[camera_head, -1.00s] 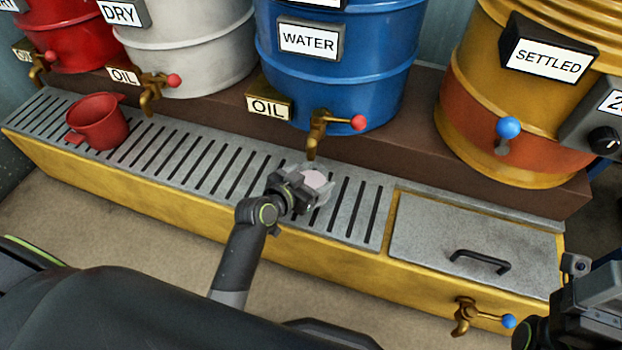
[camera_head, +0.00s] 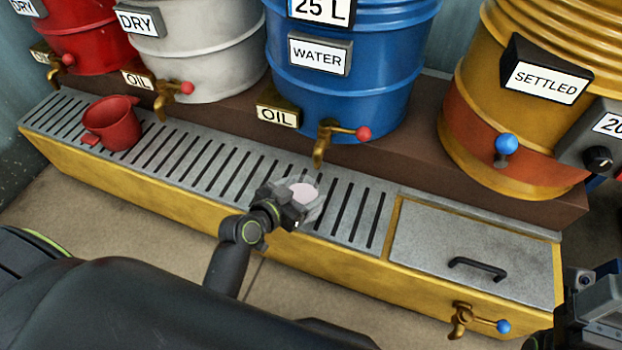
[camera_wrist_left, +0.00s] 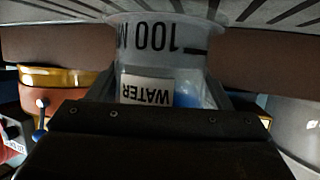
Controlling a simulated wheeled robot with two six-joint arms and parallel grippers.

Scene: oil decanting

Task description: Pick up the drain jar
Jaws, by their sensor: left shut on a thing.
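The drain jar (camera_head: 306,192) is a small clear jar with a pale pinkish round surface showing at its top. It is over the slotted grate, in front of and below the brass tap (camera_head: 321,150) of the blue WATER drum. My left gripper (camera_head: 290,204) is shut on it from the near left side. In the left wrist view, the translucent jar (camera_wrist_left: 160,38) with dark "100" markings sits between the fingers. I cannot tell whether its base touches the grate. My right wrist shows only partly at the right edge, and its fingers are not clear.
The slotted grate (camera_head: 215,160) tops a long yellow trough. A red jug (camera_head: 113,125) stands at its left end. A grey lid with a black handle (camera_head: 478,268) covers the right end. Red, white, blue (camera_head: 345,90) and yellow (camera_head: 470,120) drums with taps stand behind.

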